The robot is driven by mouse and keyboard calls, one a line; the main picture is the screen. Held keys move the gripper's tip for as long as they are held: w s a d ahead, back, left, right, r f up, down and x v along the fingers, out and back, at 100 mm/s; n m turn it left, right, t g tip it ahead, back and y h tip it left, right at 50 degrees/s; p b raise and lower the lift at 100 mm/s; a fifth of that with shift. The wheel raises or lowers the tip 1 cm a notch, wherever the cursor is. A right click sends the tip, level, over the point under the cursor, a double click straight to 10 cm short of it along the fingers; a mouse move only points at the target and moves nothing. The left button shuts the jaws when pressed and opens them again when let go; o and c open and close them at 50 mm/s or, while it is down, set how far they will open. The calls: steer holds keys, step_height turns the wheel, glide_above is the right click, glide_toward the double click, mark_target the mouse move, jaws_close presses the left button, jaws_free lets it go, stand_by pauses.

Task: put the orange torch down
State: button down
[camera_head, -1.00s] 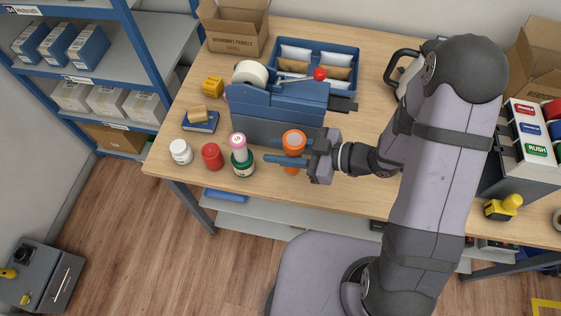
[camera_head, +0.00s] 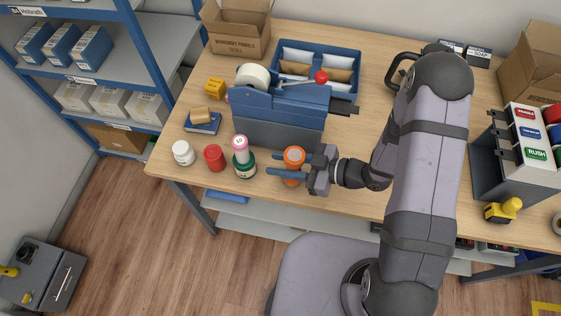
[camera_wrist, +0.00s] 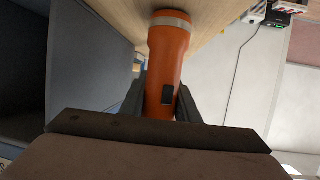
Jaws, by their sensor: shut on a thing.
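The orange torch (camera_head: 294,156) stands upright at the front of the wooden counter (camera_head: 372,130), just in front of the blue tape dispenser. My gripper (camera_head: 290,166) reaches in from the right, with its fingers on either side of the torch and shut on it. In the wrist view the torch (camera_wrist: 166,70) lies between my two fingers (camera_wrist: 161,103), with a dark switch on its side and a pale band at its far end. That end is close to the wooden surface; I cannot tell for certain whether it touches.
The blue tape dispenser (camera_head: 278,118) is close behind. The counter's front edge is near. Clear wood lies right of the dispenser.

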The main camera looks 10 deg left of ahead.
steer(key=shift+f, duration=0.1)
steer(key=shift+f, duration=0.1)
steer(key=c, duration=1.4)
jaws_free()
steer(key=shift+o, duration=0.2)
steer(key=shift+r, duration=0.25)
steer(key=shift+d+r+b, duration=0.1)
steer(key=shift+d+b, duration=0.25)
steer(key=shift+d, duration=0.3)
steer(key=b+v, duration=0.2)
steer(key=v, duration=0.8)
steer(key=shift+d+r, duration=0.15)
steer(key=shift+d, duration=0.15)
